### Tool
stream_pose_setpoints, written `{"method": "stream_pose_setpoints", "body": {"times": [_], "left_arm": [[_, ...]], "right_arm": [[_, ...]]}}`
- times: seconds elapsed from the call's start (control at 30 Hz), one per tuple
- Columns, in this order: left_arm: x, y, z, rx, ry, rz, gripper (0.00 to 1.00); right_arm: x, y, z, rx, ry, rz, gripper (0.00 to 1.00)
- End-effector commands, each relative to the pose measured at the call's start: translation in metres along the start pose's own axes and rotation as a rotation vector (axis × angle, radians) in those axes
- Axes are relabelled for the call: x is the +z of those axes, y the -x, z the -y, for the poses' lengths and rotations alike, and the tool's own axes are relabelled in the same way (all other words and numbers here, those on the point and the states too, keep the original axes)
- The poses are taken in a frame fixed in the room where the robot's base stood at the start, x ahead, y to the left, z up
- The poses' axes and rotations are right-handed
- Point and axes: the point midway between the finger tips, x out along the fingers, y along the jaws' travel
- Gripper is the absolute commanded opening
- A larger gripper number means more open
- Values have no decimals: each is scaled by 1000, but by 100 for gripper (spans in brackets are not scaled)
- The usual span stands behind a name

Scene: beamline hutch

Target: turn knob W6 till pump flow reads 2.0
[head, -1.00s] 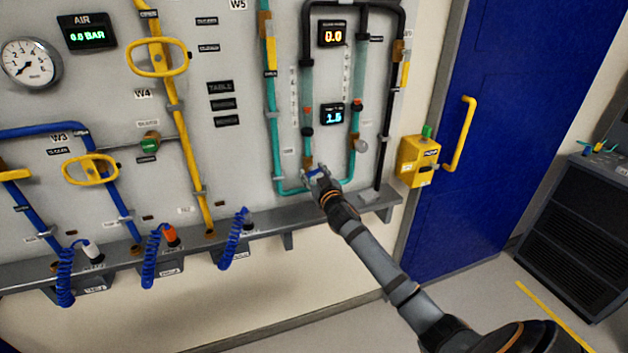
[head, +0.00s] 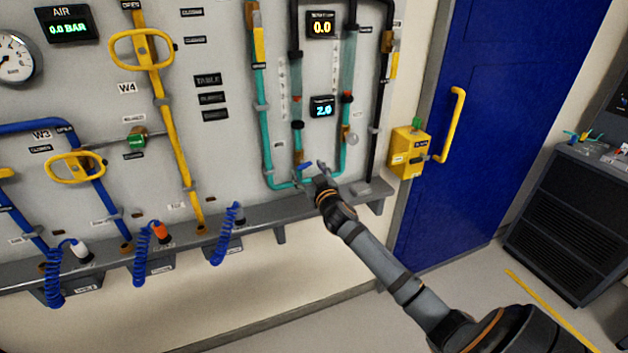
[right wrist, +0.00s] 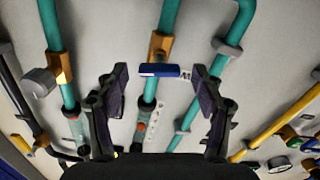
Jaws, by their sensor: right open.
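A small blue knob (head: 304,166) sits on a brass valve on a teal pipe, below the pump flow display. In the right wrist view the blue knob (right wrist: 159,70) lies sideways across the pipe. No W6 label is legible beside it. The lower display (head: 322,106) reads 2.0. My right gripper (head: 311,174) is at the knob. In the right wrist view the fingers of my right gripper (right wrist: 160,75) are open on either side of the knob, with gaps showing. My left gripper is not in view.
An upper display (head: 321,25) reads 0.0. Teal and black pipes flank the knob, and a grey ledge (head: 262,218) runs below. A round grey knob (head: 352,139) is up and right. A yellow box (head: 408,152) stands beside the blue door (head: 490,90).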

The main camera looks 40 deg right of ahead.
Motion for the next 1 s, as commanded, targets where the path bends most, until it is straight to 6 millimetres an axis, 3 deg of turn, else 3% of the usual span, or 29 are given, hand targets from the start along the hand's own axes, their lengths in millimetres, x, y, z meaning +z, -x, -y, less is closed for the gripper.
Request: {"method": "stream_pose_setpoints", "body": {"times": [0.2, 0.4, 1.0], "left_arm": [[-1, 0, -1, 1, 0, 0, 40], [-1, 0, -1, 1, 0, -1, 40], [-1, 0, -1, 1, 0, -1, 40]], "right_arm": [[2, 55, 0, -4, 9, 3, 68], [1, 85, 0, -2, 5, 2, 68], [0, 91, 0, 0, -1, 0, 68]]}}
